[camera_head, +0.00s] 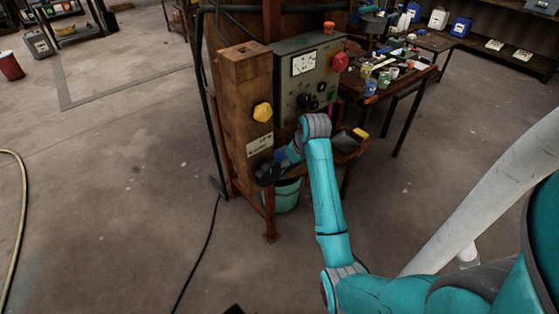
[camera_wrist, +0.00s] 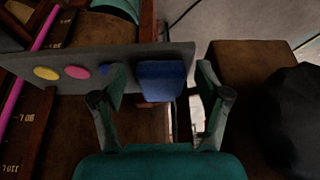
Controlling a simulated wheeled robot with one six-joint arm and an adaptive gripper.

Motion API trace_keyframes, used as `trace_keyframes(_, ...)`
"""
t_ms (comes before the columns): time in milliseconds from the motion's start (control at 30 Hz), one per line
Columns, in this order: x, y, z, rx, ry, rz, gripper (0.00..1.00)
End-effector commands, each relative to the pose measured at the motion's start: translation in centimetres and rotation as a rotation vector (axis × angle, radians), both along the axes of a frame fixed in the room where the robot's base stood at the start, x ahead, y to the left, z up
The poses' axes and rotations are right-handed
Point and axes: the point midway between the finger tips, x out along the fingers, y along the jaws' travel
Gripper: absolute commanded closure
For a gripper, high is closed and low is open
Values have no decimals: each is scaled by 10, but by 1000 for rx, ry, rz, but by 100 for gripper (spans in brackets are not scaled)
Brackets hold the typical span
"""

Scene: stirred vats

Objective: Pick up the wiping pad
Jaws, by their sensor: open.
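A blue block (camera_wrist: 160,82), which looks like the wiping pad, lies at the edge of a grey panel (camera_wrist: 120,62) in the wrist view. My gripper (camera_wrist: 161,80) is open, with one finger on each side of the block. A gap shows at both sides, and I cannot tell whether either finger touches it. In the head view my arm reaches down to the front of the wooden post (camera_head: 246,90), below the control box (camera_head: 305,80). A small blue patch (camera_head: 280,156) shows there by the arm's end; the fingers are not clear.
Yellow (camera_wrist: 47,73) and pink (camera_wrist: 77,72) discs sit on the panel beside the block. A dark rounded shape (camera_wrist: 297,110) fills the wrist view's right edge. A teal bucket (camera_head: 287,194) stands below the post. A cluttered workbench (camera_head: 415,75) stands behind; the floor at left is mostly clear.

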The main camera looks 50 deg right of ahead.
Motion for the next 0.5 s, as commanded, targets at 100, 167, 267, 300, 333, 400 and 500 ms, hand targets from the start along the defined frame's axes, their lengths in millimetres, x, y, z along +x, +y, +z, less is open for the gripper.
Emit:
trace_keyframes(100,16,-3,1,1,0,1,25)
trace_keyframes(167,16,-3,-7,2,2,-1,25)
trace_keyframes(267,18,-4,-11,1,1,0,25)
trace_keyframes(300,18,-4,-11,1,1,0,25)
trace_keyframes(333,18,-4,-11,1,0,0,25)
trace_keyframes(400,18,-4,-11,1,0,0,25)
trace_keyframes(500,18,-4,-11,1,0,0,32)
